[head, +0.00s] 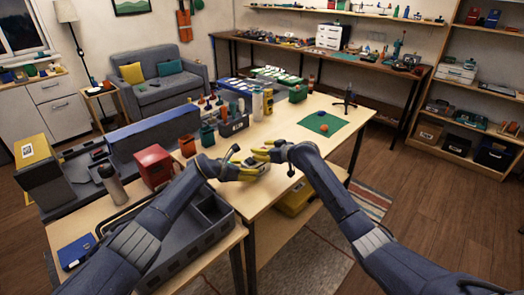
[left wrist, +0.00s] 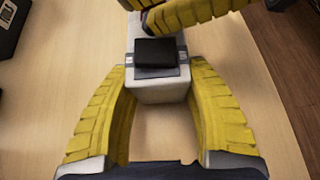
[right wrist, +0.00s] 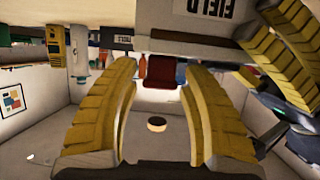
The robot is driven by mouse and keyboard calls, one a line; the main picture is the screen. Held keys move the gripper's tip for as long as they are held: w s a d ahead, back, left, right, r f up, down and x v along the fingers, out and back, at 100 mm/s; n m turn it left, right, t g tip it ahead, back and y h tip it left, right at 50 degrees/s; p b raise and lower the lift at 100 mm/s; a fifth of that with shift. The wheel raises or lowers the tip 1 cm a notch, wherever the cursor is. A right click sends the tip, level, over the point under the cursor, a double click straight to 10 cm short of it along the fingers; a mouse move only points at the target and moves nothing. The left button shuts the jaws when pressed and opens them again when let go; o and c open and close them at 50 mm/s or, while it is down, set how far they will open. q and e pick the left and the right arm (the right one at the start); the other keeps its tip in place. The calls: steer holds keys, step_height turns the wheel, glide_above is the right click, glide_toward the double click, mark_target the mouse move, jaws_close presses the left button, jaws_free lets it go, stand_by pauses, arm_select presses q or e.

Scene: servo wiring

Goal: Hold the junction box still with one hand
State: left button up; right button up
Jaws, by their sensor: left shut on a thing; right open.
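The junction box is a pale box with a black block on top, between the yellow fingers of my left gripper (left wrist: 157,80) in the left wrist view (left wrist: 160,94). Those fingers are shut on its sides, low over the wooden table. In the right wrist view, its face marked FIELD (right wrist: 205,14) shows upside down at the top. My right gripper (head: 262,152) is open at the far end of the box. A dark red piece (right wrist: 166,73) shows between its fingers; I cannot tell whether they touch it. In the head view the grippers mostly hide the box.
A green mat (head: 324,123) lies at the table's right end. Several bottles and containers stand behind the grippers, including a white bottle (head: 257,105). A red box (head: 154,165) and a grey bin (head: 190,245) are at the left. Bare tabletop lies right of the grippers.

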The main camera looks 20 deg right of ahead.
steer(key=shift+w, duration=0.1)
steer(key=shift+c, duration=0.2)
jaws_close()
stand_by(0.5)
